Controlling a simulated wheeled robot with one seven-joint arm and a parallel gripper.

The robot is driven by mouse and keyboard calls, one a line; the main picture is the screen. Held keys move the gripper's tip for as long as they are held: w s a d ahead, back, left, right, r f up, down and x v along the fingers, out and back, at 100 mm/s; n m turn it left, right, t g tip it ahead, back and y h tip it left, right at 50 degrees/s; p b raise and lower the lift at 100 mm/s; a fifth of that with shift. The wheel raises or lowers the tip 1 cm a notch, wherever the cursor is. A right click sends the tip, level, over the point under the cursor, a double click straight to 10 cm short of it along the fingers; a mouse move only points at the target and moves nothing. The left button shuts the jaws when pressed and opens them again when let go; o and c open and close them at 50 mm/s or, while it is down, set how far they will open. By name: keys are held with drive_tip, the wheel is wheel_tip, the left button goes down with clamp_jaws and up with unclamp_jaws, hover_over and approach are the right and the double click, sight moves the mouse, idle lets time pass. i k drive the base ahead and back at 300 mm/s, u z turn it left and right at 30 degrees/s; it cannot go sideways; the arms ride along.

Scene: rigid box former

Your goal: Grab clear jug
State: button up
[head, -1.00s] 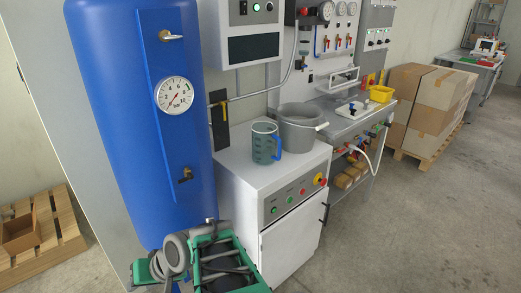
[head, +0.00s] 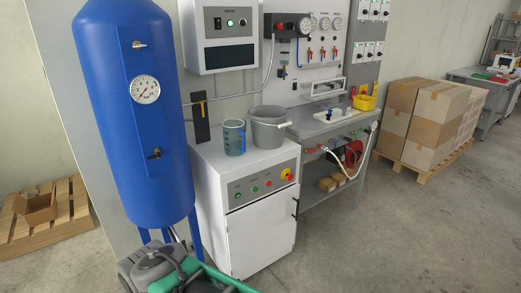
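The clear jug (head: 234,137) is a bluish see-through measuring jug with a blue handle on its right side. It stands upright on top of the white cabinet (head: 214,168), near its left end. A grey bucket (head: 269,132) stands close to its right, by the handle. The jug's inside is too small to make out. My gripper is not in view.
A tall blue pressure tank (head: 140,110) stands left of the cabinet. A green and grey machine (head: 160,270) is low in front of it. A workbench (head: 318,125) with a yellow bin (head: 364,102) is at right, then stacked cartons (head: 425,120). Floor at lower right is clear.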

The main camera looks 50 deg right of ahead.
sight(233, 130)
drive_tip(key=z, duration=0.85)
drive_tip(key=i, duration=0.75)
drive_tip(key=u, duration=3.55)
drive_tip(key=k, duration=1.35)
drive_tip(key=z, duration=1.15)
